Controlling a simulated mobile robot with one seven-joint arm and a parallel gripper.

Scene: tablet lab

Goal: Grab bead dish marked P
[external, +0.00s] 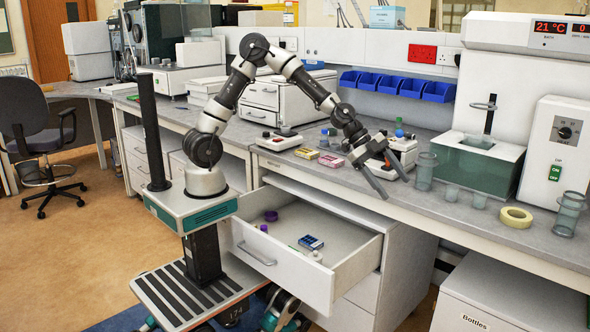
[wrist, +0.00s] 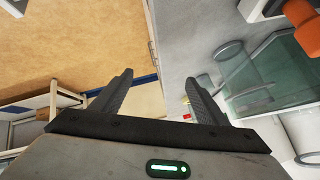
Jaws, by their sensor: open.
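My gripper (external: 394,187) is open and empty, above the front edge of the bench to the right of the open drawer. Its two dark fingers also show apart in the wrist view (wrist: 159,78), with nothing between them. I cannot read a letter P on anything. A small purple round dish (external: 271,215) lies at the back left inside the open drawer (external: 345,243), away from my gripper; I cannot tell whether it is the bead dish.
The drawer also holds a blue item (external: 311,242) and small pale pieces. Glass beakers (external: 425,171), a tape roll (external: 515,217) and a water bath (external: 478,165) stand on the bench to the right. Blue bins (external: 412,88) hang at the back.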

